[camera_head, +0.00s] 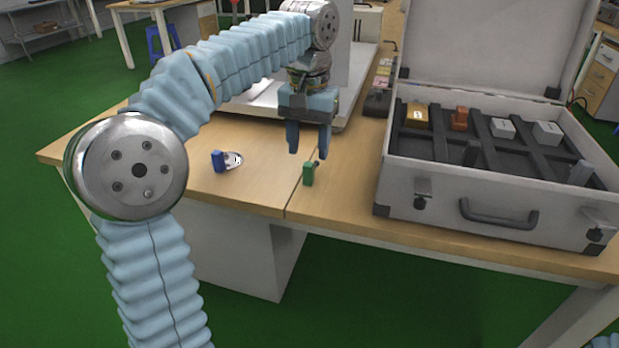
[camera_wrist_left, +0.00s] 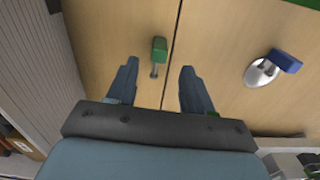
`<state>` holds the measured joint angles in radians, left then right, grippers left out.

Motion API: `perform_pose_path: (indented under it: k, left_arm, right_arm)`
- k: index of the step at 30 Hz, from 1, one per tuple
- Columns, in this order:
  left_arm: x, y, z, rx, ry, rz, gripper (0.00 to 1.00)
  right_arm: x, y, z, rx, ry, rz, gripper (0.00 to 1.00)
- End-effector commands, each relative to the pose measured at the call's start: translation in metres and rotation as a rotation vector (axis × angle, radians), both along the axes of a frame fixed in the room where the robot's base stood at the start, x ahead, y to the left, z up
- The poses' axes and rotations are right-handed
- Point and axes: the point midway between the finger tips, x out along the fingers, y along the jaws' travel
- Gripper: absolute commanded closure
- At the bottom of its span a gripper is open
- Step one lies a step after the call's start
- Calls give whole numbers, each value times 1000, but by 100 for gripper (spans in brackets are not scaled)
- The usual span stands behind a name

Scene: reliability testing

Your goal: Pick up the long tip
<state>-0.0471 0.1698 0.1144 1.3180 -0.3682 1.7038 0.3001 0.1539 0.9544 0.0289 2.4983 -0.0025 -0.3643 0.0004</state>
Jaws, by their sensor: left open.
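The long tip appears to be the small green block (camera_head: 308,175) with a thin metal rod, on the wooden table by the seam between two boards. In the left wrist view the green block (camera_wrist_left: 160,47) lies just beyond the fingertips, its rod pointing back between them. My left gripper (camera_head: 308,150) is open, pointing down, just behind and above the green block. Its two fingers also show in the left wrist view (camera_wrist_left: 160,68), with nothing held between them. My right gripper is not in view.
A blue block (camera_head: 218,161) with a round metal disc (camera_head: 234,159) lies to the left on the table. An open silver case (camera_head: 450,205) with several small blocks in its slots stands on the right. The table's front edge is close to the green block.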

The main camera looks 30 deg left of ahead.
Motion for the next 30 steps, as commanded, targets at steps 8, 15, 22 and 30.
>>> perform_pose_path:
  k: [8, 15, 22, 30]
  left_arm:
    - [-3, -3, -43, 0, 1, 1, 49]
    - [-3, -3, -46, -1, 0, 0, 49]
    - [-3, -3, -46, 0, 0, 0, 78]
    - [-3, -3, -46, -1, 0, 0, 100]
  right_arm:
    - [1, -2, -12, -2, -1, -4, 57]
    - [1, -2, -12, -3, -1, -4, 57]
    - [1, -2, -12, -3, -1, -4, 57]
    - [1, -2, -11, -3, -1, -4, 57]
